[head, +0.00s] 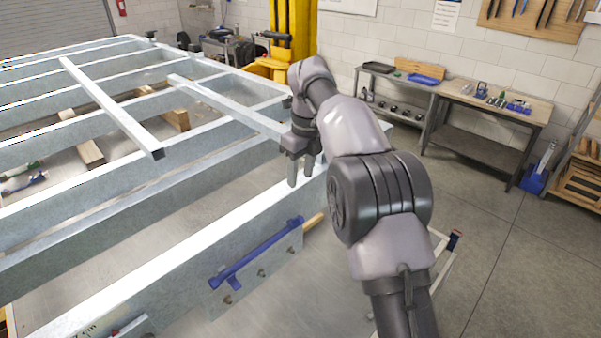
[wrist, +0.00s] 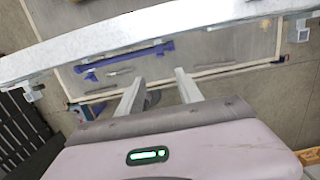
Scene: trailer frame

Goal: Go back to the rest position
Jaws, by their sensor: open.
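My gripper (head: 300,172) hangs from my bent arm beside the near long beam of the grey metal trailer frame (head: 165,262). Its two fingers point down and are spread apart with nothing between them. In the wrist view the open gripper (wrist: 158,82) has bare fingers, and the frame's beam (wrist: 160,32) crosses beyond them. Whether a fingertip touches the beam cannot be told. A blue bar-shaped tool (head: 257,254) lies against the beam's near side, apart from the fingers; it also shows in the wrist view (wrist: 130,60).
A loose-looking metal bar (head: 110,105) lies across the frame. A yellow post (head: 296,35) stands behind. A workbench (head: 497,100) with tools and a grey shelf table (head: 395,90) stand by the wall. The floor at right (head: 500,265) is mostly clear.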

